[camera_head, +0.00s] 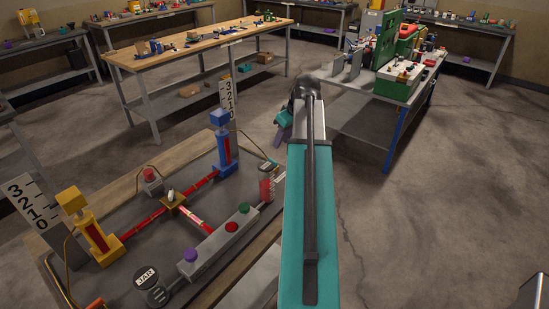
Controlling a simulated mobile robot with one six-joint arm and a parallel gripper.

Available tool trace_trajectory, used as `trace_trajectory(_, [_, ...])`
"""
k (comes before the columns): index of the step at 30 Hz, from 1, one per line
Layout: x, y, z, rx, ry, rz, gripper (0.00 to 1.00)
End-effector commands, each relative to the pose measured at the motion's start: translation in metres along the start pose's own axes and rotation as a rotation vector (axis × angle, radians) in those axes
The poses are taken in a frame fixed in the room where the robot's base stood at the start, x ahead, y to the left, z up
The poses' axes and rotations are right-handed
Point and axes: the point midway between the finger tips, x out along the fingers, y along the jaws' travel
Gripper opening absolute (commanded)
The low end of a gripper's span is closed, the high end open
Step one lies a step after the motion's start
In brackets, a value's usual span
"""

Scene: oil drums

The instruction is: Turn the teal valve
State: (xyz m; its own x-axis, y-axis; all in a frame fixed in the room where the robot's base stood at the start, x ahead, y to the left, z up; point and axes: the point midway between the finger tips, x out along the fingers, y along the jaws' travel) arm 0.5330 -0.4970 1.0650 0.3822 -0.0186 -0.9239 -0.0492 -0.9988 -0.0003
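No valve that I can clearly call teal shows. A grey bar on the dark board (100,222) at lower left carries a purple knob (190,255), a red knob (231,227) and a green knob (244,208). My teal arm reaches forward through the middle of the view.
The board also bears a yellow cylinder (95,235), a blue cylinder (222,155), red tubes and a jar disc (149,285). A wooden-topped workbench (180,45) and a grey table (395,88) stand behind. Floor at right (450,210) is clear.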

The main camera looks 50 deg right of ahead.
Motion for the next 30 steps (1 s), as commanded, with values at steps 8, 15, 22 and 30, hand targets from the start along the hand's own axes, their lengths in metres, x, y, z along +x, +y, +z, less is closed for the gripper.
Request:
trace_trajectory(8, [0.026, 0.0, 0.0, 0.0, -0.001, 0.0, 0.28])
trace_trajectory(15, [0.049, 0.0, 0.0, 0.001, -0.002, -0.001, 0.28])
trace_trajectory(22, [0.071, 0.001, 0.0, 0.001, -0.001, 0.0, 0.28])
trace_trajectory(30, [0.096, 0.001, 0.001, 0.002, -0.001, 0.0, 0.28])
